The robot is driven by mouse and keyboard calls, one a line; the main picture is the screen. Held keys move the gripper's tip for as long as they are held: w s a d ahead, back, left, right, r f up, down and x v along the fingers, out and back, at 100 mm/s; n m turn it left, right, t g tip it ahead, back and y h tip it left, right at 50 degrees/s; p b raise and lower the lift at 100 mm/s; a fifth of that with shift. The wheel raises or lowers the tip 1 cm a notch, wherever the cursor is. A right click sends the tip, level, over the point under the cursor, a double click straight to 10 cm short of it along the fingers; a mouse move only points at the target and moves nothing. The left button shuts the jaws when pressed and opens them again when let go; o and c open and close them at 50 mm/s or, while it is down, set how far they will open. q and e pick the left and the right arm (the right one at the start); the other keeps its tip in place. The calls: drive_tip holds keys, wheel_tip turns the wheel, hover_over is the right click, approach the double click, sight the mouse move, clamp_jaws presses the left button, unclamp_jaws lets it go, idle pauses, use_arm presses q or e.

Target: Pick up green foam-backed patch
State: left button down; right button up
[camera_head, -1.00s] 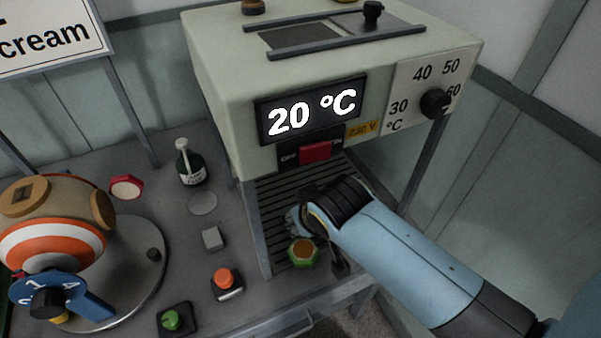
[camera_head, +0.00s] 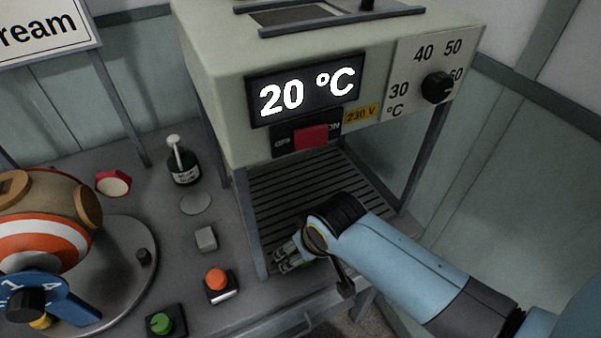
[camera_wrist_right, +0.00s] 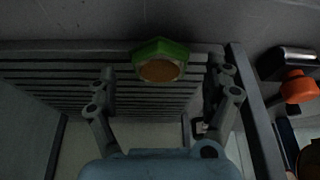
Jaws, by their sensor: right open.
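The green foam-backed patch (camera_wrist_right: 162,50) is a green hexagon with a tan round face. In the right wrist view it lies on the slatted grille near the top middle. My right gripper (camera_wrist_right: 164,78) is open, with one finger to each side of the patch and a gap between each finger and it. In the head view my right gripper (camera_head: 284,256) is low at the front left of the grille (camera_head: 330,170). There the gripper largely hides the patch. My left gripper is not in view.
The heated press (camera_head: 220,110) stands over the grille, with a front left post (camera_head: 248,225) close to my right gripper. An orange button (camera_head: 217,279), a grey block (camera_head: 205,238), a bottle (camera_head: 183,161) and a red hexagonal patch (camera_head: 113,183) are left of it.

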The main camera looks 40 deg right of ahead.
drive_tip(key=shift+w+f, duration=0.25)
drive_tip(key=shift+f, duration=0.3)
drive_tip(key=shift+s, duration=0.1)
drive_tip(key=c, duration=1.1)
drive_tip(key=shift+r, duration=0.1)
